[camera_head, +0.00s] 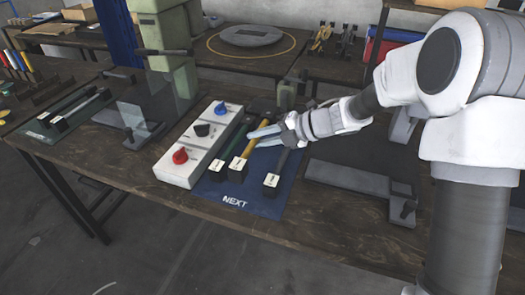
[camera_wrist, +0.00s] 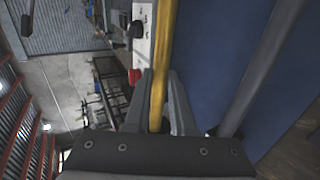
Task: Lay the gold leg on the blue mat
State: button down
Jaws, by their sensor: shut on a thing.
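The gold leg (camera_head: 244,148) lies lengthwise over the blue mat (camera_head: 233,202), which is marked NEXT, with its dark, white-labelled end block towards the front. My gripper (camera_head: 252,138) reaches in from the right and is shut on the gold leg. In the wrist view, the leg (camera_wrist: 162,45) runs between the two fingers (camera_wrist: 163,85), with the blue mat (camera_wrist: 212,55) to the right. The leg is at or very close to the mat; I cannot tell whether it touches. The fingers partly hide its far part.
A green leg (camera_head: 227,147) lies left of the gold one and a grey leg (camera_head: 279,164) right of it, both on the mat. A white control box (camera_head: 183,153) with red, black and blue knobs stands left. A grey plate (camera_head: 346,180) lies right. The mat's front strip is clear.

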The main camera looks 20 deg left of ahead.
aim_at(263, 158)
jog(key=w+f, duration=0.1)
jog(key=w, duration=0.2)
jog(key=shift+f, duration=0.4)
notch_tip(263, 158, down, 4)
jog(key=shift+f+b, duration=0.1)
jog(key=shift+b, duration=0.85)
jog(key=c, duration=1)
grip_release()
jog(key=shift+c, duration=0.2)
jog(key=shift+d+r, duration=0.1)
jog(key=shift+r, duration=0.1)
jog(key=p+v, duration=0.2)
jog(key=v, duration=0.9)
jog(key=shift+d+r+p, duration=0.2)
jog(key=shift+d+p, duration=0.15)
